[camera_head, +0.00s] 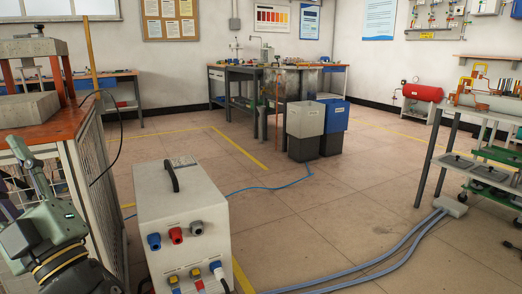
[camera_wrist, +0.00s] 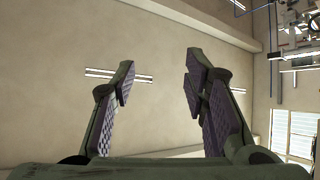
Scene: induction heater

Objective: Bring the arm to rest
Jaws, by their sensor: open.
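My gripper (camera_wrist: 160,82) shows in the wrist view with its two green fingers spread apart. Their purple ribbed pads face each other, and nothing is between them. Behind the fingers is a plain beige surface with light strips, so the gripper seems to point up toward the ceiling. In the head view my arm (camera_head: 58,240) stands at the lower left, its end raised beside the caged bench. The fingers are only partly visible there.
A white power unit (camera_head: 182,225) with a black handle stands just right of my arm. The caged bench (camera_head: 85,130) with its press is close on the left. Blue cables (camera_head: 385,255) cross the floor at right. Grey and blue bins (camera_head: 305,119) stand mid-room; open floor lies between.

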